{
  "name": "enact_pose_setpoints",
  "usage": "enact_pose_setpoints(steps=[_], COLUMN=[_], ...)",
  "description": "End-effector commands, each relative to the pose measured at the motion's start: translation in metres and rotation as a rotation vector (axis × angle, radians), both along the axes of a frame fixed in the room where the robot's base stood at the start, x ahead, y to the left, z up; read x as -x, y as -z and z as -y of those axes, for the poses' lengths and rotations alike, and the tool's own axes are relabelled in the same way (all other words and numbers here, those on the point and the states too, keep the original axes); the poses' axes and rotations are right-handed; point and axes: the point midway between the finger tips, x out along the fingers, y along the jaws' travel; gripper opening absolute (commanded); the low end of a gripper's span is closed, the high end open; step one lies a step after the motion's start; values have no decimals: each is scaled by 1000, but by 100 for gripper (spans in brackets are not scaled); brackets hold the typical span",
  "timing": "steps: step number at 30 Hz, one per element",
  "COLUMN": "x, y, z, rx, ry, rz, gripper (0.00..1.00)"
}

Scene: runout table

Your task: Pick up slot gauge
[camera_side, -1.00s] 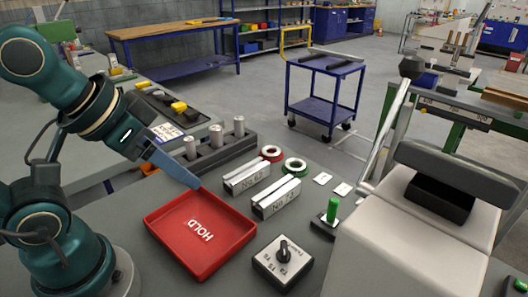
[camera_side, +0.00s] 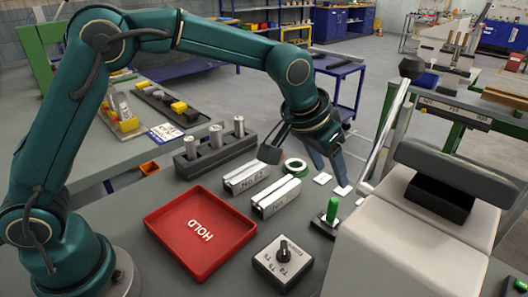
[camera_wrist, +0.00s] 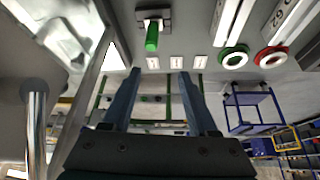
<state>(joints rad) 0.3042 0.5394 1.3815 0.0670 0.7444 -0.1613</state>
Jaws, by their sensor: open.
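No object is marked as the slot gauge, so I cannot tell for certain which it is. A green-handled piece (camera_side: 332,210) stands upright on a dark base at the right of the bench; it also shows in the wrist view (camera_wrist: 152,36). My gripper (camera_side: 332,177) is open and empty, behind this piece, by the white cards (camera_side: 322,178). In the wrist view its two blue fingers (camera_wrist: 158,75) are spread apart, with nothing between them. A green-rimmed ring (camera_side: 294,167) lies left of my gripper.
Two slotted metal blocks (camera_side: 275,197) lie left of the green handle. A red HOLD tray (camera_side: 172,258) and a knob box (camera_side: 283,263) are nearer. A rack of metal cylinders (camera_side: 216,152) stands behind. A slanted lever (camera_side: 388,130) and a pale machine (camera_side: 420,228) bound the right.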

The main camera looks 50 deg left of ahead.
Motion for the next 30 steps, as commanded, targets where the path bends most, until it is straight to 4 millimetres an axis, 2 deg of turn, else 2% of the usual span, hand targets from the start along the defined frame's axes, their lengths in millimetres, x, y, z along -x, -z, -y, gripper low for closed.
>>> enact_pose_setpoints(steps=[1, 4, 8, 18, 23, 30], x=[1, 5, 8, -6, -10, -10], y=[15, 32, 45, 79, 87, 87], z=[6, 11, 15, 18, 19, 19], rx=[-9, -22, -30, -29, -28, -28], ry=[15, 31, 41, 41, 42, 42], rz=[-28, -64, -86, -85, -82, -81], gripper=[59, 59, 59, 59, 59, 59])
